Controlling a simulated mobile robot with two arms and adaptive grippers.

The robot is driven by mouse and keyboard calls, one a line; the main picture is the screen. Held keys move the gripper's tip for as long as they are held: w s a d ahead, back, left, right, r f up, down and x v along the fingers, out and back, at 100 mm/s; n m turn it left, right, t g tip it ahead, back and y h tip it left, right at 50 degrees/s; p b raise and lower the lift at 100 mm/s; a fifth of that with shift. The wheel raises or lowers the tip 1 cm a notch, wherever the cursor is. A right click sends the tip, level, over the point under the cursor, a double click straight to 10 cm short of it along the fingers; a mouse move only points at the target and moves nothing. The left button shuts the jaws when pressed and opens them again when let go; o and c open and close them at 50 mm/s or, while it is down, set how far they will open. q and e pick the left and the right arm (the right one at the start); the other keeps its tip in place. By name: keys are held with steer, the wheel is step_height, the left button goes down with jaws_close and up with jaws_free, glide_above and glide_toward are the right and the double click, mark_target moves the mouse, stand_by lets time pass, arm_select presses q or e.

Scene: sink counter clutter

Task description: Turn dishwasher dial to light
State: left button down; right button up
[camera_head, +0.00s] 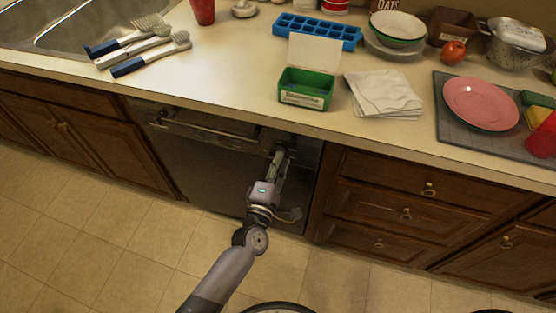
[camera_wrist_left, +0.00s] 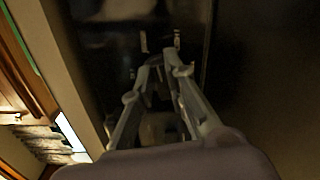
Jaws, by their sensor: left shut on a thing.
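The dishwasher (camera_head: 205,165) is a dark front panel under the counter, with a handle bar (camera_head: 210,131) along its top. My left gripper (camera_head: 281,156) reaches up to the right part of its control strip, just under the counter edge. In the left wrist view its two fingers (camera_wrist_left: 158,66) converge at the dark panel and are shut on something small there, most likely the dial. The dial itself is hidden by the fingers, so its setting cannot be read. My right gripper is not in view.
Wooden drawers (camera_head: 407,214) with brass knobs stand right of the dishwasher. The counter above holds a green box (camera_head: 307,88), folded napkins (camera_head: 384,94), brushes (camera_head: 150,58), a blue ice tray (camera_head: 317,31) and a pink plate (camera_head: 481,103). The tiled floor in front is clear.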

arm_select(q)
steer(key=shift+f+m+p, duration=0.2)
steer(key=shift+m+p, duration=0.2)
steer(key=shift+m, duration=1.55)
steer(key=shift+f+m+p, duration=0.2)
steer(key=shift+m+p, duration=0.15)
steer(key=shift+m, duration=1.6)
steer(key=c, duration=1.6)
jaws_free()
steer(key=shift+s, duration=0.1)
steer(key=v, duration=1.2)
